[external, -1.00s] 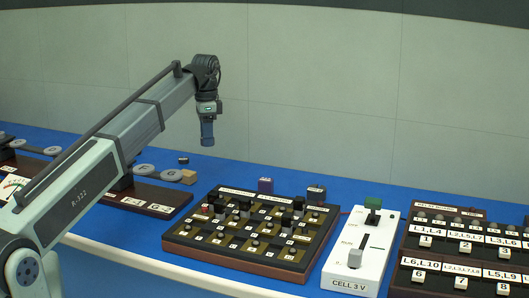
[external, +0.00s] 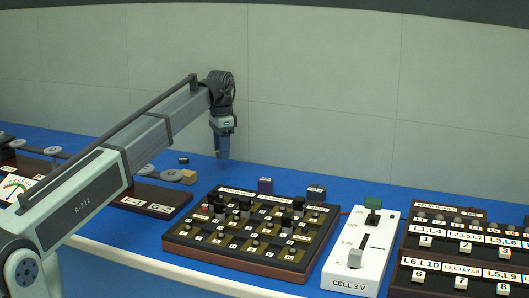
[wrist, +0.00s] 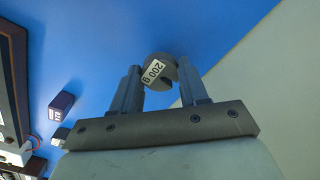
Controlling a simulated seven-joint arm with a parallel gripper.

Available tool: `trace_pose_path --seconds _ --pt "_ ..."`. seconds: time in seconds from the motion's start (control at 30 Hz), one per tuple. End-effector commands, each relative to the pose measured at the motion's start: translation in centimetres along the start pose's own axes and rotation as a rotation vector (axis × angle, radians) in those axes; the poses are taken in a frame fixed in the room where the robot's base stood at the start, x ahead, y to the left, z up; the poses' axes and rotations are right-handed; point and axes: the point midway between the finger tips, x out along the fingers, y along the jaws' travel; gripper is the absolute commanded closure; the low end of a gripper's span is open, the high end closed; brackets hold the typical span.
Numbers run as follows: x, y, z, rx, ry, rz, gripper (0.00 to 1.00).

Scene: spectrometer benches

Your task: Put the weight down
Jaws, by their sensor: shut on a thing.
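The weight (wrist: 158,68) is a grey round piece with a white label reading "200 g", seen in the wrist view between my two fingertips. My gripper (wrist: 155,84) is shut on it, with blue bench surface behind it. In the external view my gripper (external: 222,155) points down above the back part of the blue bench, behind the dark board. The weight cannot be made out there.
A dark board with rows of small blocks (external: 250,232) lies below and right of my gripper. A purple block (external: 265,185) and a dark grey block (external: 316,194) stand behind it. A white "CELL 3 V" unit (external: 340,268) stands right. Blue bench (external: 225,178) is bare behind the board.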

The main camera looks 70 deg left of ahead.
Motion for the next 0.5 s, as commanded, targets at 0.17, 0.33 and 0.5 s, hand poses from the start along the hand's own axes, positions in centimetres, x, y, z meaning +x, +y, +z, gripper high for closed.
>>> trace_pose_path --seconds 0.17,0.33,0.5 --pt "1.5 0.1 0.1 0.0 -0.002 0.001 0.94" --pt "3.5 0.0 0.1 0.001 -0.001 0.001 0.94" --pt "3.8 0.0 0.0 0.001 0.0 0.0 0.94"
